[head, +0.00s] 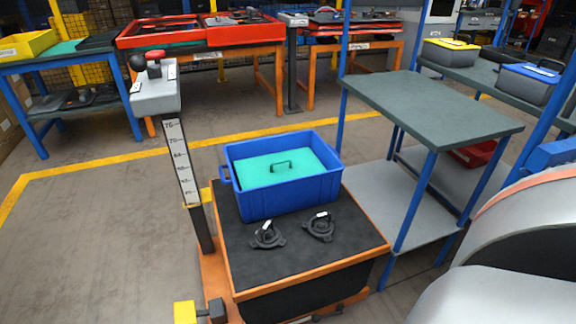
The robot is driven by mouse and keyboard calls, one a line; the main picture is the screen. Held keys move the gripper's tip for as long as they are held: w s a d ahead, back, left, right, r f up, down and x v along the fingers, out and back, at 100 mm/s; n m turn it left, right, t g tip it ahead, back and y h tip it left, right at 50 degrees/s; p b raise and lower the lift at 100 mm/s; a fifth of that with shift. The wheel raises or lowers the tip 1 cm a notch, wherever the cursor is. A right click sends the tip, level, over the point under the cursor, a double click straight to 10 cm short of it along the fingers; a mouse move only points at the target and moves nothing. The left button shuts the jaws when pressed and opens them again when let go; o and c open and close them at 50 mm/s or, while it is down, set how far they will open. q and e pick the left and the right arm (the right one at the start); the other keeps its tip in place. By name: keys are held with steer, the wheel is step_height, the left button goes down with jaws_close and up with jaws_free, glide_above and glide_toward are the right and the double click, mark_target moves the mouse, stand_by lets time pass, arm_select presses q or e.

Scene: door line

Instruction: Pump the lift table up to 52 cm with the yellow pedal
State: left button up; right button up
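The lift table (345,248) stands in the lower middle, with a dark top edged in orange. The yellow pedal (184,312) is at the bottom edge, left of the table, beside a dark block. A post with a white height scale (182,160) rises at the table's left. A yellow pointer (205,196) is near the scale's lower end, by its lowest marks; the exact reading is too small to tell. A blue crate (285,200) with a teal lidded insert and two black handled parts (267,235) (319,226) sit on the tabletop. Neither gripper is in view.
A grey box (155,95) with a red knob and a black ball tops the post. A blue-legged shelf table (430,105) stands close on the right. Orange benches with red trays (210,32) stand behind. Open floor (90,240) lies at left.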

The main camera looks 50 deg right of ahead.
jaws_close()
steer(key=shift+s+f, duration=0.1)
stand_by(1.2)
